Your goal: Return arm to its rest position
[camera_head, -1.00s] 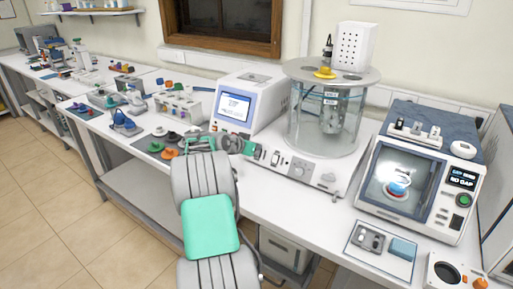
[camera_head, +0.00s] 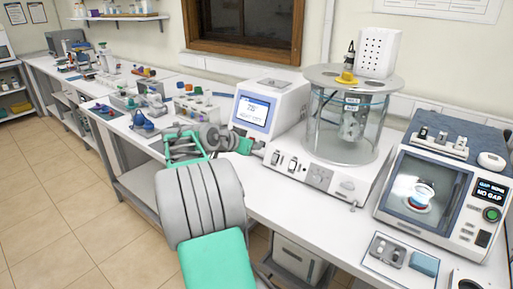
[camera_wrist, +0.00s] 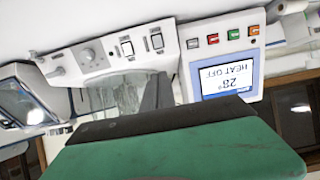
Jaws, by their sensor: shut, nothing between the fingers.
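My arm (camera_head: 205,205), with ribbed grey joints and green panels, reaches up from the bottom of the head view and folds above the bench's front edge. My gripper (camera_head: 246,146) is at its end, small and partly hidden, in front of the white box with the blue screen. It is shut and empty. In the wrist view its green and black body (camera_wrist: 180,150) fills the bottom. The wrist picture is upside down.
The bath unit with a glass jar (camera_head: 345,125) and the screen box (camera_head: 268,108) stand close behind my gripper. A windowed tester (camera_head: 425,195) is at right. Small flasks and racks (camera_head: 150,100) crowd the bench at left. Open floor (camera_head: 50,200) lies front left.

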